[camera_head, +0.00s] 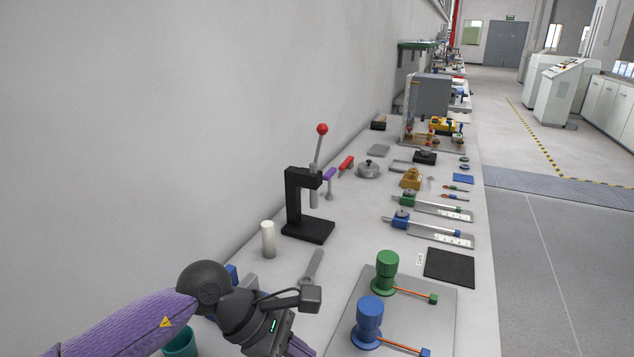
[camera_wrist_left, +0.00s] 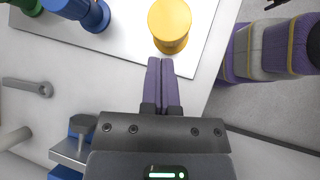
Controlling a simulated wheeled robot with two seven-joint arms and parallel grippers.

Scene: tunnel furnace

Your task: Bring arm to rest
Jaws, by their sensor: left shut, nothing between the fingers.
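My left arm comes in from the left at the bottom of the head view. Its purple-fingered gripper (camera_head: 300,348) points down and right over the bench (camera_head: 345,255), partly cut off by the frame edge. In the left wrist view, the left gripper (camera_wrist_left: 160,62) has its two fingers together with nothing between them. A yellow knob-like piece (camera_wrist_left: 170,24) stands on a light plate just past the fingertips; a gap between them cannot be judged. My right gripper is in neither view.
A green piece (camera_head: 386,272) and a blue piece (camera_head: 369,318) stand on a grey plate (camera_head: 440,339). A black lever press (camera_head: 303,205), a white cylinder (camera_head: 268,240) and a wrench (camera_head: 313,267) are near the arm. The wall (camera_head: 150,120) is left; the floor (camera_head: 560,260) right is clear.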

